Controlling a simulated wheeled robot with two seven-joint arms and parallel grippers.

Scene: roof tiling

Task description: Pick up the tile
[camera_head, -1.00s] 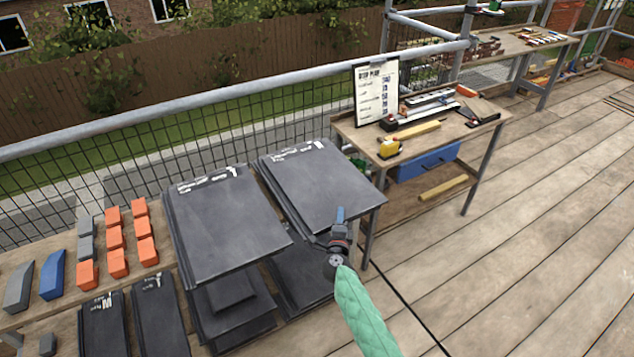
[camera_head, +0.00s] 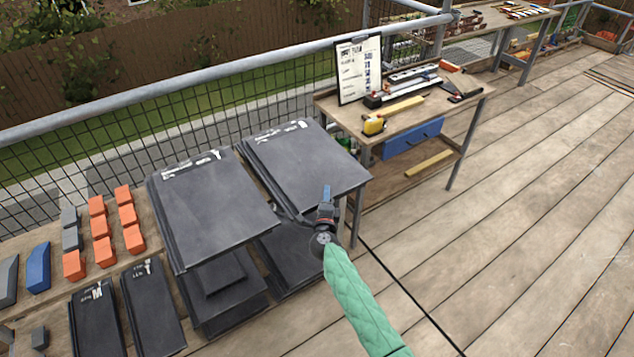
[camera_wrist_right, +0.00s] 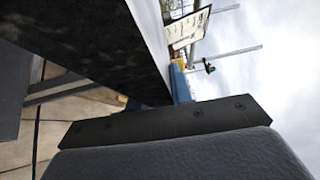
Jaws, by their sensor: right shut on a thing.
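Two stacks of dark grey tiles stand side by side in the head view. The top tile (camera_head: 305,165) of the right stack has white markings along its far edge. My right gripper (camera_head: 327,194) is at the near edge of this tile, shut on it. In the right wrist view the dark tile (camera_wrist_right: 110,45) fills the upper left, between the blue fingertips (camera_wrist_right: 180,85). The lower finger is partly hidden by the gripper body. The top tile (camera_head: 215,210) of the left stack lies beside it. My left gripper is not in view.
A workbench (camera_head: 405,125) with a clipboard (camera_head: 359,68), yellow tape measure (camera_head: 374,125) and other tools stands behind right. Orange blocks (camera_head: 100,228) and smaller dark tiles (camera_head: 152,305) lie at left. A metal rail (camera_head: 200,80) runs behind. The wooden deck (camera_head: 500,240) at right is clear.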

